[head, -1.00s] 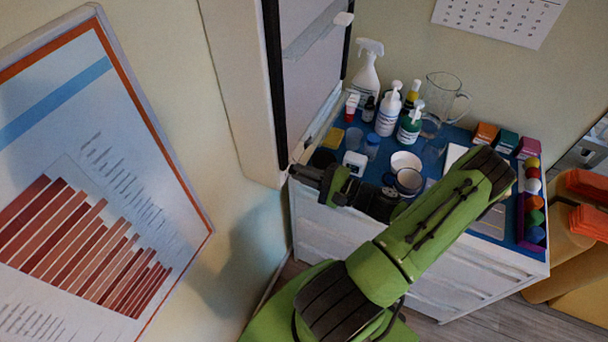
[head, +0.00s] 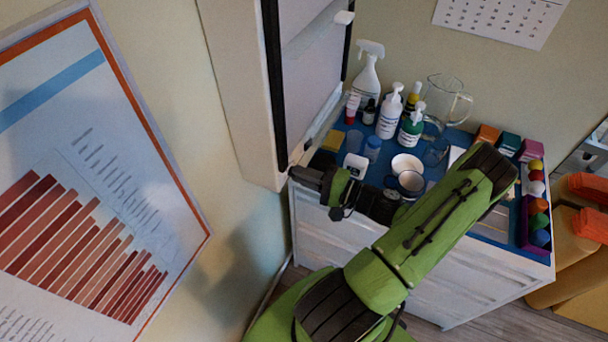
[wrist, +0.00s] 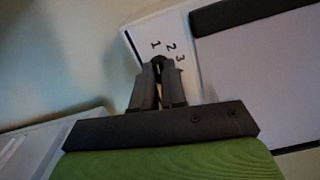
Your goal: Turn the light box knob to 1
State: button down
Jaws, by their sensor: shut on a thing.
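The light box (head: 235,90) is a tall white case with a dark-edged panel, fixed on the wall at top centre of the head view. In the wrist view its white face (wrist: 205,85) shows the printed numbers 1, 2 and 3 in an arc. The small dark knob (wrist: 160,60) sits just below the numbers and is mostly hidden by the fingers. My gripper (wrist: 161,72) is shut on the knob; in the head view the gripper (head: 296,172) reaches the box's lower corner. I cannot tell which number the knob points at.
A white cabinet (head: 400,270) with a blue top stands right of and behind my arm. It carries bottles, cups, a glass jug (head: 447,98) and coloured balls. A framed chart (head: 90,200) hangs on the left wall.

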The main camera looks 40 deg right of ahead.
jog(key=c, duration=1.2)
grip_release()
jog(key=v, duration=1.5)
jog(key=shift+s+d, duration=0.1)
jog(key=shift+s, duration=0.3)
